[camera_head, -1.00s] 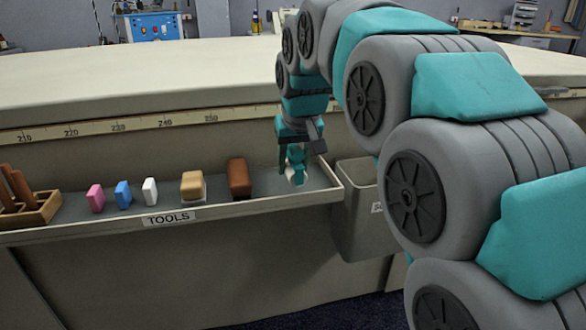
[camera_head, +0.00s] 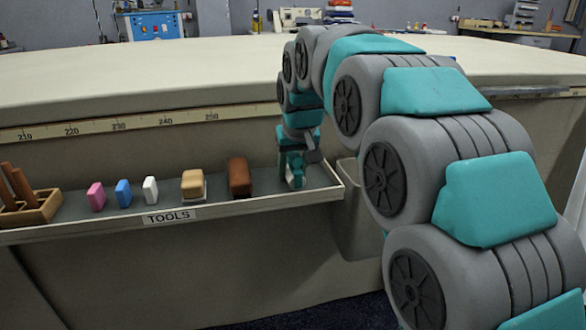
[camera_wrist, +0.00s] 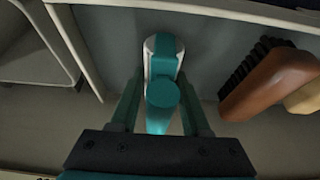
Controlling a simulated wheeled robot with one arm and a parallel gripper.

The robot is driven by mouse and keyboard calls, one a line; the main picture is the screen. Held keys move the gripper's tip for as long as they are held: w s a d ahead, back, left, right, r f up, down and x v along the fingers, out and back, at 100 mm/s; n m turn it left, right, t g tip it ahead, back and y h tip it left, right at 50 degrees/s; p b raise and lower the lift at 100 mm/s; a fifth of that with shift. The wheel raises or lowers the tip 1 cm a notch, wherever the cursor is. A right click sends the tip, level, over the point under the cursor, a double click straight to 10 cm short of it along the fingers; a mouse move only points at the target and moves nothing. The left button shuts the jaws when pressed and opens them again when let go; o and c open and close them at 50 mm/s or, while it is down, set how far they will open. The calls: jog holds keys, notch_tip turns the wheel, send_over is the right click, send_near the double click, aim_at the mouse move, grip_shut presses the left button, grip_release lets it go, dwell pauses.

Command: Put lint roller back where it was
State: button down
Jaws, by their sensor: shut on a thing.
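The lint roller has a teal handle and a teal-and-white head. In the wrist view the lint roller (camera_wrist: 163,55) stands between the two fingers of my gripper (camera_wrist: 160,105), handle toward the camera and head at the grey tray floor. My gripper is shut on it. In the head view my gripper (camera_head: 292,158) is over the right end of the tool tray (camera_head: 215,208), and the lint roller (camera_head: 297,181) shows only in part below it. I cannot tell if its head touches the tray floor.
A brown brush (camera_head: 239,177) stands just left of the lint roller, with a tan brush (camera_head: 193,186) beyond it. White (camera_head: 150,190), blue (camera_head: 123,193) and pink (camera_head: 96,196) blocks follow. A wooden holder (camera_head: 30,208) is far left. A grey bin (camera_head: 357,215) hangs right of the tray.

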aim_at(299, 159)
jog(key=shift+f, duration=0.1)
jog(key=shift+c, duration=1.8)
grip_release()
jog(key=v, duration=1.2)
jog(key=shift+d, duration=0.1)
